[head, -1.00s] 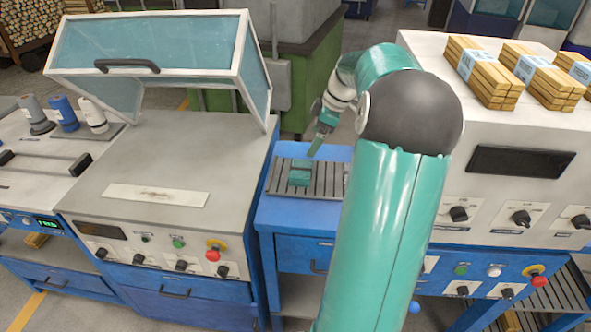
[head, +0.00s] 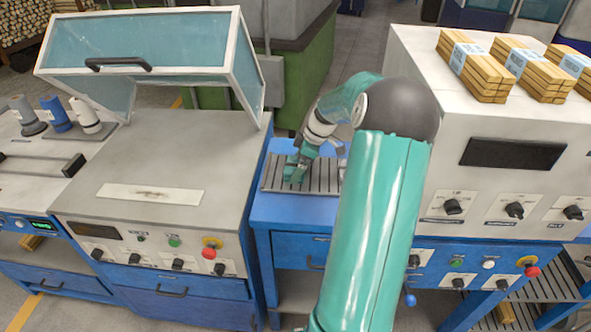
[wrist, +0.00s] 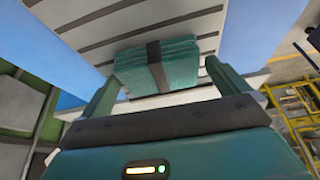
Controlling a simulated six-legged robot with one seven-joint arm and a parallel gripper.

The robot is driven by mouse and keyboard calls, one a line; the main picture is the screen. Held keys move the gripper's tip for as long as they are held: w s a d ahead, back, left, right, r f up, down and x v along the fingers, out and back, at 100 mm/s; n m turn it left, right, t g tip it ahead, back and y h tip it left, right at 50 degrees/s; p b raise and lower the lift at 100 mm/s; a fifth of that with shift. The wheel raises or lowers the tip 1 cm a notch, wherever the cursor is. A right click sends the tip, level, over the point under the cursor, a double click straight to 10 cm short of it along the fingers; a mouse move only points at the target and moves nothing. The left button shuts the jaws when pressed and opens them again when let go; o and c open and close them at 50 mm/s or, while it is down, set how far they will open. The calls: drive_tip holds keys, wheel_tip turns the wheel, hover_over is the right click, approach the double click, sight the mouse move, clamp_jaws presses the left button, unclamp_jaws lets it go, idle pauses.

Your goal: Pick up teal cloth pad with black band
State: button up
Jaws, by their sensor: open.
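The teal cloth pad with its black band (wrist: 157,68) lies on a grey slatted rack in the wrist view. My gripper (wrist: 161,74) is open, with one teal finger to the left of the pad and one to the right. The pad looks narrower than the gap and is not gripped. In the head view my gripper (head: 293,171) is low over the rack (head: 322,180) on the blue stand. There the pad and the teal fingers blend together, so I cannot tell them apart. Whether a finger touches the pad is unclear.
A grey machine with a raised glazed hood (head: 150,62) stands left of the blue stand (head: 290,210). A tall control cabinet (head: 510,150) stands close on the right, with banded wood bundles (head: 477,66) on top. The rack has bare slats around the pad.

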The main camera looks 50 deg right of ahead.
drive_tip(key=shift+w+a+f, duration=0.15)
drive_tip(key=shift+w+f, duration=0.05)
drive_tip(key=shift+f, duration=0.3)
drive_tip(key=c, duration=0.8)
drive_tip(key=shift+r, duration=0.1)
drive_tip(key=shift+r, duration=0.5)
wheel_tip(320, 180, up, 2)
drive_tip(key=shift+r, duration=0.2)
drive_tip(key=a+r, duration=0.1)
drive_tip(key=s+a+r, duration=0.1)
drive_tip(key=a+r, duration=0.2)
drive_tip(key=r, duration=0.1)
drive_tip(key=shift+s+a+r, duration=0.15)
drive_tip(key=shift+s+a, duration=0.05)
drive_tip(key=shift+s, duration=0.15)
drive_tip(key=s+a+r, duration=0.1)
drive_tip(key=a, duration=0.2)
drive_tip(key=s+a+r, duration=0.1)
drive_tip(key=a, duration=0.1)
drive_tip(key=s+a+r, duration=0.1)
drive_tip(key=a+r, duration=0.1)
drive_tip(key=a, duration=0.1)
drive_tip(key=shift+s+a+r, duration=0.1)
drive_tip(key=shift+s+a, duration=0.05)
drive_tip(key=shift+a, duration=0.2)
